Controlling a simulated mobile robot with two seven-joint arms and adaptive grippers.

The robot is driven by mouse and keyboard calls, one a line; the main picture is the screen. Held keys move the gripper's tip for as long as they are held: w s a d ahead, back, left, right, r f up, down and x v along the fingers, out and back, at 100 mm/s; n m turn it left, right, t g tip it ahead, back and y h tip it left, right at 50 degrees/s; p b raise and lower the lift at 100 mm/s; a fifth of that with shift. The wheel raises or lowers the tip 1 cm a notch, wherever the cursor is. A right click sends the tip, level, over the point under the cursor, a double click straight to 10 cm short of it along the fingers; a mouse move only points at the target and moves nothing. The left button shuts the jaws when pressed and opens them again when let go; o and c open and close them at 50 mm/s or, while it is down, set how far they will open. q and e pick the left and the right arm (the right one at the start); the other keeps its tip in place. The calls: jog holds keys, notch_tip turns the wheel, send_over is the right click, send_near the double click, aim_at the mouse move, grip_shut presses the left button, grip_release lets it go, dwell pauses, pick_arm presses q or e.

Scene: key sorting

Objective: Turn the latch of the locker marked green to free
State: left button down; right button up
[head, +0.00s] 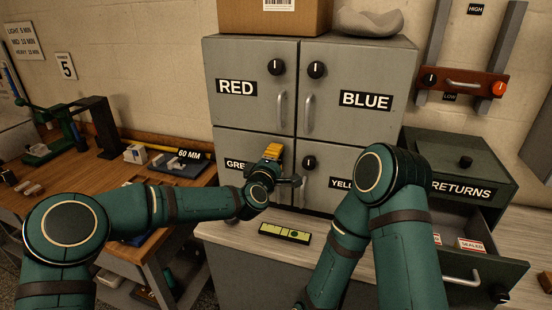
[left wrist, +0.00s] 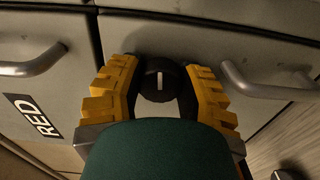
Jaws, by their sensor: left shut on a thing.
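The locker marked green carries a partly hidden label (head: 236,164) at the lower left of the grey cabinet. Its round black latch (left wrist: 159,82) with a white line shows in the left wrist view, between the yellow fingers of my left gripper (left wrist: 160,88). The line runs up and down in that view. My left gripper also shows in the head view (head: 273,152), in front of the green door, where it hides the latch. It is shut on the latch. The green locker's handle (left wrist: 262,91) is right of the fingers. My right gripper is out of view.
The red (head: 236,88), blue (head: 366,100) and yellow (head: 342,183) lockers adjoin the green one. A returns box (head: 462,165) with an open drawer (head: 470,248) stands at the right. A yellow-green strip (head: 285,233) lies on the counter below the lockers.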

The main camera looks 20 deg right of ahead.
pick_arm(q)
jog(key=shift+m, duration=0.5)
dwell(0.3)
jog(key=c, duration=0.5)
grip_release()
jog(key=v, duration=1.2)
